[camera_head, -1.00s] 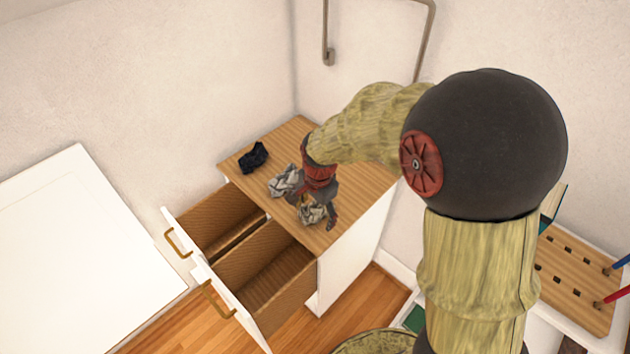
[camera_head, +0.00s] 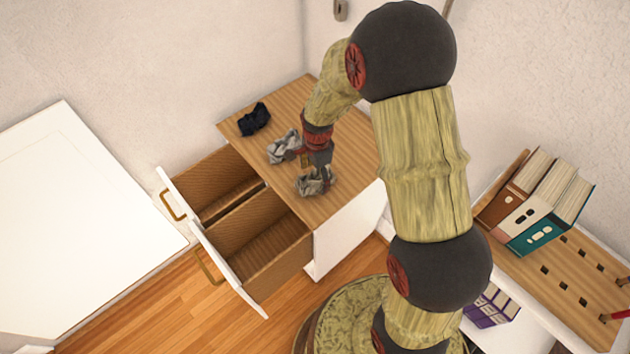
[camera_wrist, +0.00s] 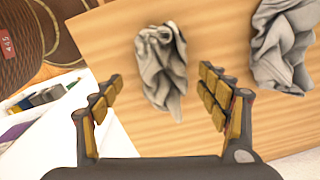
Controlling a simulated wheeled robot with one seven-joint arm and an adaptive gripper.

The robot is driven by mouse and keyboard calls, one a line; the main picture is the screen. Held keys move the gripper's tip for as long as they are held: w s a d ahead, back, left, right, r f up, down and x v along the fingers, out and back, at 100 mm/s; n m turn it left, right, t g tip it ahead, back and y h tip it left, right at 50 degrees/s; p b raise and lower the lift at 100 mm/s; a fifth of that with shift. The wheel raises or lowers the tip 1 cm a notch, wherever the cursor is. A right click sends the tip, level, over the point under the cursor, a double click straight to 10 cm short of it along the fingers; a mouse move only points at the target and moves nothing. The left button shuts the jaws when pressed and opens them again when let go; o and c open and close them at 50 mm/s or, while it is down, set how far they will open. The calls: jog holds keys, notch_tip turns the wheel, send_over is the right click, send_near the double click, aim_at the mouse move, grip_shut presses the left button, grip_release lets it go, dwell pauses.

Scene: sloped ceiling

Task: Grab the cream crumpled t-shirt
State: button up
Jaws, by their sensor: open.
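The crumpled cream-grey t-shirt (camera_head: 314,182) lies on the wooden top of a dresser, near its front right part. In the wrist view the same cloth (camera_wrist: 160,62) shows between and beyond my open fingers. My gripper (camera_head: 316,166) points down over it, and it also shows in the wrist view (camera_wrist: 161,78) with nothing held. I cannot tell whether the fingertips touch the cloth. A second crumpled greyish cloth (camera_head: 284,146) lies just beside it, at the right in the wrist view (camera_wrist: 283,45).
A dark crumpled cloth (camera_head: 254,119) lies at the dresser top's (camera_head: 350,150) back left. Two dresser drawers (camera_head: 258,255) stand open at the front. A shelf with several binders (camera_head: 545,215) stands at the right. A white panel-like surface (camera_head: 80,220) is at the left.

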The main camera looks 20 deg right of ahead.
aim_at(315, 181)
jog(key=f, duration=0.2)
jog(key=f+b, duration=0.1)
jog(key=shift+w+f, duration=0.2)
jog(key=shift+f, duration=0.15)
jog(key=shift+r, duration=0.1)
jog(key=c, duration=0.3)
jog(key=c, duration=1)
